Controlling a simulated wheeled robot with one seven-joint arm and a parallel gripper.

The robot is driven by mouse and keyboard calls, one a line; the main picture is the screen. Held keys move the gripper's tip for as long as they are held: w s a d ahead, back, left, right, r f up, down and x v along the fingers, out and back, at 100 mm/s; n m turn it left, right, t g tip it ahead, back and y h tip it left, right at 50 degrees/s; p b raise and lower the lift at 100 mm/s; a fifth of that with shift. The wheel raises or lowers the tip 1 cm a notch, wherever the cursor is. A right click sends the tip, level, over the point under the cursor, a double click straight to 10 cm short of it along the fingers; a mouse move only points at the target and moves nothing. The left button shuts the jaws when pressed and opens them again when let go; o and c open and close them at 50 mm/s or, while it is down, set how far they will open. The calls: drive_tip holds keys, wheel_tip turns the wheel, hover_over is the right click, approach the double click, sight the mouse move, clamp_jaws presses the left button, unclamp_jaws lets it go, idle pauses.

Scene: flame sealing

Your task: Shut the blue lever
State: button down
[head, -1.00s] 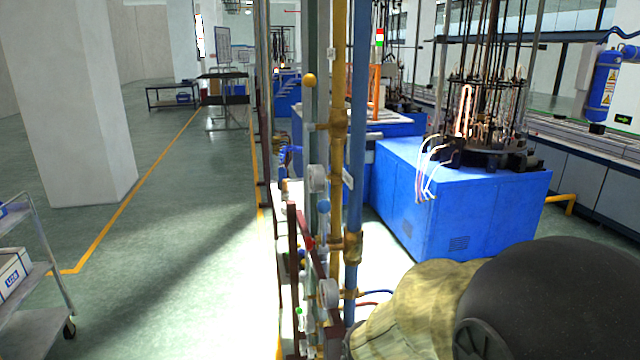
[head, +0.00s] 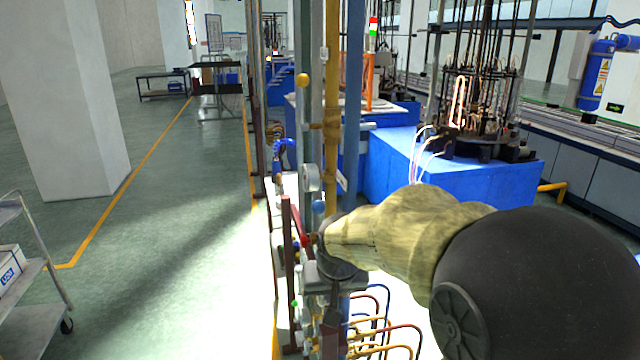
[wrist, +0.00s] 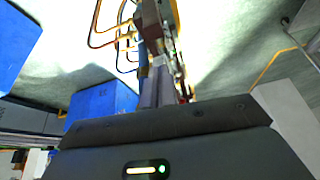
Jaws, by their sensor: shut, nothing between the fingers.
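Several pipes stand upright with valves and gauges on them. A small blue round-ended part (head: 318,207) on this pipe stand looks like the blue lever's end; how the lever is turned is too small to tell. My gripper (wrist: 157,68) is shut and empty in the wrist view, its fingers close together and pointing at the stand. In the head view my arm reaches in from the right, and its dark wrist end is at the stand, just below the blue part. The fingertips are hard to make out there, and I cannot tell whether they touch anything.
A red handle (head: 305,241) is beside my wrist, and a yellow ball (head: 302,80) is higher up. Curved thin pipes (head: 385,325) lie below my arm. A blue machine base (head: 480,185) stands behind. The floor left of the stand is clear up to a trolley (head: 35,270).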

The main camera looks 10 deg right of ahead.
drive_tip(key=w+r+m+t+p, duration=0.1)
drive_tip(key=w+r, duration=0.2)
drive_tip(key=r, duration=0.4)
drive_tip(key=w+r+p, duration=0.1)
drive_tip(key=w+r, duration=0.2)
drive_tip(key=r, duration=0.4)
drive_tip(key=w+r+m+t+h+p, duration=0.1)
drive_tip(key=w+r, duration=0.2)
drive_tip(key=r, duration=0.5)
drive_tip(key=shift+w+d+m+t, duration=0.15)
drive_tip(key=shift+d+m+t, duration=0.15)
drive_tip(key=shift+d, duration=0.05)
drive_tip(key=shift+w, duration=0.1)
drive_tip(key=p, duration=0.3)
hover_over(318, 228)
drive_tip(key=w, duration=0.2)
drive_tip(key=f, duration=0.5)
drive_tip(key=d+f, duration=0.1)
drive_tip(key=f, duration=0.2)
drive_tip(key=shift+s, duration=0.2)
drive_tip(key=shift+s+a+t+b, duration=0.1)
drive_tip(key=shift+t+b, duration=0.2)
drive_tip(key=shift+b, duration=0.6)
